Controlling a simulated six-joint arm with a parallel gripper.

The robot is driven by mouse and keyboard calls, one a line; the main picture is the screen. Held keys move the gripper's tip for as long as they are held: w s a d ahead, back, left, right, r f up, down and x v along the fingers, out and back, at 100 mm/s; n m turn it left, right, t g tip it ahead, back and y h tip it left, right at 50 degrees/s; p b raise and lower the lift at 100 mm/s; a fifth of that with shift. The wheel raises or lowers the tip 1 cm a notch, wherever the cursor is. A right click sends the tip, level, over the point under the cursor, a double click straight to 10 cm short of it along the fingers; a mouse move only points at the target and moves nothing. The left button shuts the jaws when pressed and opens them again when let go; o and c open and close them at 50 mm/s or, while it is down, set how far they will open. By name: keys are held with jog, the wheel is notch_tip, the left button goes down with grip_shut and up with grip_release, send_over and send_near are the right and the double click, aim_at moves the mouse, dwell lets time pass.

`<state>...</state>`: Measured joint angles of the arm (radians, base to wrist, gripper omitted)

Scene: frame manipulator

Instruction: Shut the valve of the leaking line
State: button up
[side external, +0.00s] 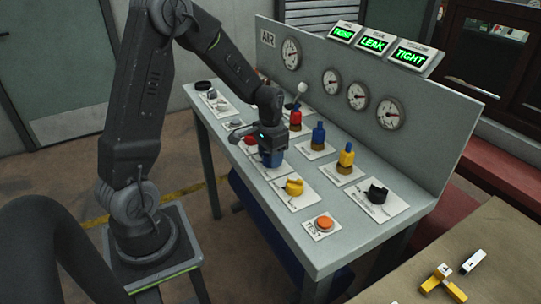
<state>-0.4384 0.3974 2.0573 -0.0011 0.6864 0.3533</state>
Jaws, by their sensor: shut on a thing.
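The bench panel (247,170) carries rows of red, blue and yellow fittings. Three green displays top the back wall: the left reads TIGHT (343,34), the middle LEAK (374,43), the right TIGHT (410,57). The small label over LEAK appears to say blue. My gripper (271,150) points down and is shut on the blue valve knob (271,160) in the front row; its fingers hide much of it. A red knob (250,140) is just left and a yellow valve knob (294,187) is nearer the camera. The knob's exact angle cannot be told.
Behind stand a red fitting (296,118), a blue fitting (318,134) and a yellow fitting (346,156), close to the gripper. Several gauges (387,114) line the back wall. An orange TEST button (323,223) and a black knob (377,193) sit at the near end.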

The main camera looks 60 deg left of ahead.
jog(key=n, duration=0.8)
jog(key=shift+n, duration=0.3)
jog(key=n, duration=0.4)
jog(key=shift+n, duration=2.1)
jog(key=o, duration=0.9)
jog(key=shift+o, duration=0.2)
notch_tip(320, 180, up, 14)
